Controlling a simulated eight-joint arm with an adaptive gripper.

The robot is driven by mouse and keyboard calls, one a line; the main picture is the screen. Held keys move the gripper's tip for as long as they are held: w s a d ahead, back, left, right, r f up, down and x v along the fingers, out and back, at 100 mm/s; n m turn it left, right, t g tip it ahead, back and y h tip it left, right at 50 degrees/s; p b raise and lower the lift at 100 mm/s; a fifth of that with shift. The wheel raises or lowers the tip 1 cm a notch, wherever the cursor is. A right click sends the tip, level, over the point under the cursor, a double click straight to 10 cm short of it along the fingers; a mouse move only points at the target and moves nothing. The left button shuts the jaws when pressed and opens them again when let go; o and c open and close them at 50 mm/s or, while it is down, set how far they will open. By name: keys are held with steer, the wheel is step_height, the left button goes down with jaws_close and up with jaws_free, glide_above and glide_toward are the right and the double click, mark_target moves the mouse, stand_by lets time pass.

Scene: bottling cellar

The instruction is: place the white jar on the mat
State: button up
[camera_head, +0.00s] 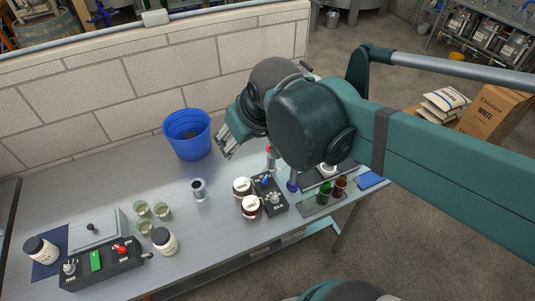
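A white jar (41,250) with a black lid stands upright at the far left, on the dark blue mat (45,269). A second white jar (165,243) with a black lid stands on bare table, right of the control box. My gripper (224,147) is in the air over the back of the table, right of the blue bucket and far from both white jars. I see nothing held in it, but its fingers are small and seen from the side, so their opening is unclear.
The blue bucket (188,135) stands near the wall. Several glasses (162,211), a control box (103,264), a grey-and-black cylinder (199,189), dark red jars (250,207) and a switch box (270,196) crowd the table (217,233).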

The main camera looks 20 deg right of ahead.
steer(key=s+d+f+m, duration=0.2)
steer(key=s+d+f, duration=0.1)
steer(key=s+d, duration=0.2)
steer(key=shift+s+t+h, duration=0.25)
steer(key=shift+t+h, duration=0.05)
steer(key=shift+t, duration=0.1)
